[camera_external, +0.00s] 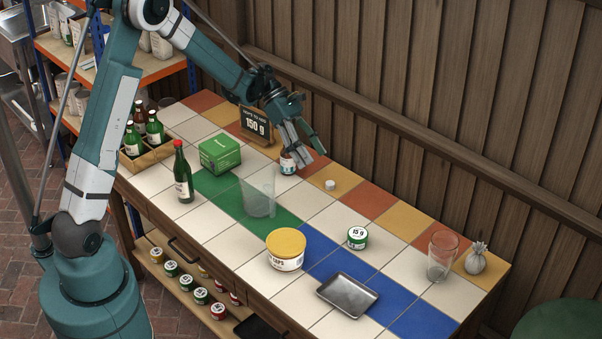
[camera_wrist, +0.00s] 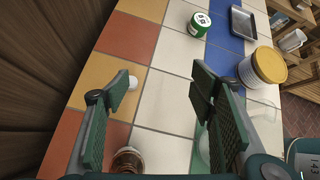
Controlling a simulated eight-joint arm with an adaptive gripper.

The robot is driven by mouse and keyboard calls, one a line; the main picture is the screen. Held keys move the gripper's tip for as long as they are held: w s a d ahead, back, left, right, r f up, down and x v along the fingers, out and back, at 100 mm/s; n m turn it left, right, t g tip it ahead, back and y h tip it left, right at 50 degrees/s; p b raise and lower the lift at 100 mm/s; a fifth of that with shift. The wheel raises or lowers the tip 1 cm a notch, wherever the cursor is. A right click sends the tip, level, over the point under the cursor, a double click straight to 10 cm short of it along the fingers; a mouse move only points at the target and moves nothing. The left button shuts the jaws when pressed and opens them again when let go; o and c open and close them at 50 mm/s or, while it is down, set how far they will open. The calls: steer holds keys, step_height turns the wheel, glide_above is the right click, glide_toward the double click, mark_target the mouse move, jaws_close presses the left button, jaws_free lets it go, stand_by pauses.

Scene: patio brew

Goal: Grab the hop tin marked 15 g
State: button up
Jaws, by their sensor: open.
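The green hop tin marked 15 g (camera_external: 357,238) stands upright on the tiled table, right of centre, at the edge of the blue tiles. It also shows at the top of the wrist view (camera_wrist: 199,24). My gripper (camera_external: 311,158) is open and empty above the back of the table, to the left of the 15 g tin and apart from it. In the wrist view the open fingers (camera_wrist: 163,88) have bare tiles between them. Another small tin or jar (camera_external: 287,164) stands just below my gripper, partly hidden by it.
A small white object (camera_external: 330,185) lies near my gripper. A yellow-lidded tub (camera_external: 286,251), a metal tray (camera_external: 347,294) and an empty glass (camera_external: 441,258) surround the 15 g tin at some distance. A clear pitcher (camera_external: 259,195) stands mid-table. A sign reads 150 g (camera_external: 256,121).

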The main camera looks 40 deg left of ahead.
steer(key=s+d+y, duration=0.3)
steer(key=s+d, duration=0.1)
steer(key=d, duration=0.9)
steer(key=t+y+p, duration=0.1)
steer(key=y, duration=0.1)
glide_toward(357, 232)
steer(key=shift+s+d+f+n, duration=0.1)
steer(key=shift+d+f+n, duration=0.2)
steer(key=shift+f, duration=0.35)
steer(key=shift+s+d+f+n, duration=0.1)
steer(key=shift+d+f, duration=0.25)
steer(key=shift+f, duration=0.3)
steer(key=shift+x, duration=1.3)
steer(key=shift+w+b, duration=0.1)
steer(key=shift+b, duration=0.2)
steer(key=shift+w+b+x, duration=0.2)
steer(key=shift+b+x, duration=0.5)
steer(key=shift+x, duration=1.85)
